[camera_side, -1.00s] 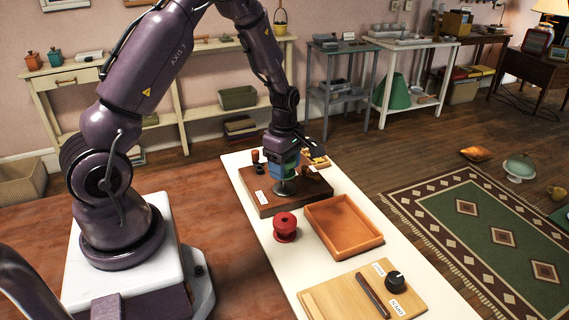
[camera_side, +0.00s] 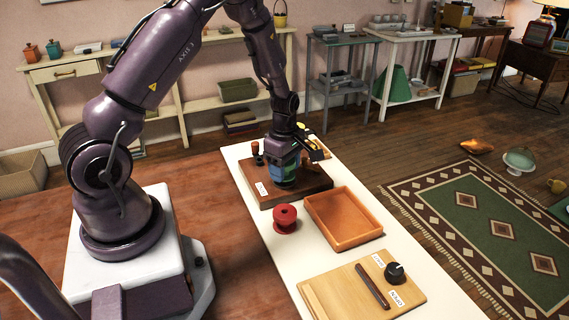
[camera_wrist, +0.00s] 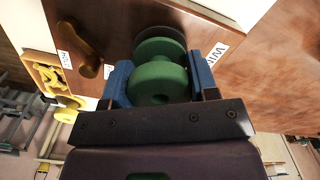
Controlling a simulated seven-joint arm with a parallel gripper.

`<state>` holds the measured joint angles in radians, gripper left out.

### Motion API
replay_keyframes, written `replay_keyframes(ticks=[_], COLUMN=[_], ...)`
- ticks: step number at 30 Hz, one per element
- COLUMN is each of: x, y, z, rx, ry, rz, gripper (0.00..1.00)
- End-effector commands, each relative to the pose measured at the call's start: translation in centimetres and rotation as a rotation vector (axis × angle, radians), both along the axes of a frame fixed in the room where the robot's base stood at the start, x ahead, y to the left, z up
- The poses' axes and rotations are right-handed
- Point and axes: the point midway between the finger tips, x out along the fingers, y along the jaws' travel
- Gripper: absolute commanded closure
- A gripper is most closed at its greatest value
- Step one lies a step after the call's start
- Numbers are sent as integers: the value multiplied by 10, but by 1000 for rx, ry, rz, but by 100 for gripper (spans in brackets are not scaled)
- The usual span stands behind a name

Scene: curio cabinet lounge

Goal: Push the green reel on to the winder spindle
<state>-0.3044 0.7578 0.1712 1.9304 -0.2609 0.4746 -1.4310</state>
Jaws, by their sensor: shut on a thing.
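My gripper (camera_side: 285,176) is low over the brown wooden winder base (camera_side: 318,185) at the far end of the white table. In the wrist view its blue pads (camera_wrist: 160,82) are shut on the green reel (camera_wrist: 157,78), one on each side. A dark round plate (camera_wrist: 172,30) shows just past the reel's far flange. The spindle is hidden by the reel, so I cannot tell how far the reel sits on it. A brass crank handle (camera_wrist: 89,52) stands on the base beside the reel.
A red reel (camera_side: 286,219) and an empty orange tray (camera_side: 345,240) stand in front of the base. Nearer is a light wooden board (camera_side: 335,293) with a black knob (camera_side: 394,272) and a dark bar. A yellow tray (camera_wrist: 45,75) of small pieces lies beyond the base.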

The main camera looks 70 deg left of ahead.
Motion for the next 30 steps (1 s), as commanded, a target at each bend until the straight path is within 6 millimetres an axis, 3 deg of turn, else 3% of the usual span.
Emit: replay_keyframes(ticks=[13,14,17,26,30], x=[0,0,0,0,1], y=[0,0,0,0,1], z=[-9,-9,-9,-8,5], rx=[0,0,0,0,2], ry=[-1,-1,-1,-1,-2], rz=[0,0,0,0,0], gripper=[89,42,19,17,17])
